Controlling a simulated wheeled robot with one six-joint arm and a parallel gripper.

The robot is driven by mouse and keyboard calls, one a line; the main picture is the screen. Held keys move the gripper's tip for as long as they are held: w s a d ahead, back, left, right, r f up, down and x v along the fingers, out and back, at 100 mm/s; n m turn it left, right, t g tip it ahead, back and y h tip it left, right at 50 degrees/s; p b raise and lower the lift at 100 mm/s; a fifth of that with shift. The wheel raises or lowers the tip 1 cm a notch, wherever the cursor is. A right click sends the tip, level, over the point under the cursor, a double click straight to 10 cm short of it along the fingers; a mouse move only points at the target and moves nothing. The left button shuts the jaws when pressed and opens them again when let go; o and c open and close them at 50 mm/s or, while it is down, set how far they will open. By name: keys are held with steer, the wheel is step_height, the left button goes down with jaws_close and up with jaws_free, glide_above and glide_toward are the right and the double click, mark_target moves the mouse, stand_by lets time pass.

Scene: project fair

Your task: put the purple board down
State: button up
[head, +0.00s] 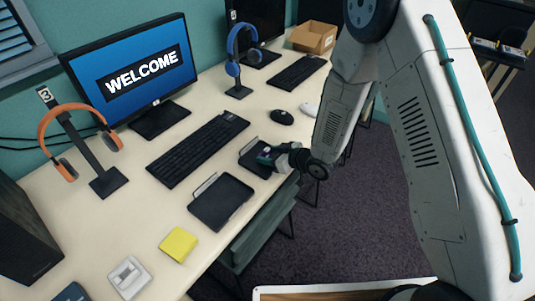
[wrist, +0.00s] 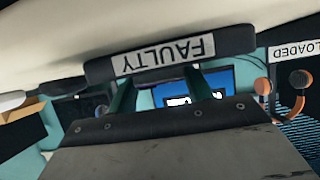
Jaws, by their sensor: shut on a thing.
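My gripper (head: 266,156) is low over the far dark tray (head: 249,151) on the desk in the head view. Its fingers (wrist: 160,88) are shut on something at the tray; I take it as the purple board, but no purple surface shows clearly. In the wrist view the tray's edge bears an upside-down FAULTY label (wrist: 164,56) right in front of the fingers. A second dark tray (head: 222,203) lies empty nearer in the head view. A LOADED label (wrist: 296,50) shows at the right of the wrist view. I cannot tell whether the board touches the tray.
A keyboard (head: 198,149) and a WELCOME monitor (head: 130,70) stand left of the trays. Orange headphones (head: 68,172) and blue headphones (head: 231,69) hang on stands. A yellow pad (head: 179,244), a white switch box (head: 128,277) and a mouse (head: 282,117) lie on the desk (head: 140,215).

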steer(key=shift+s+a+f, duration=0.15)
steer(key=shift+a, duration=0.25)
steer(key=shift+s+a+f, duration=0.1)
steer(key=shift+a, duration=0.25)
steer(key=o, duration=1)
steer(key=shift+d, duration=0.1)
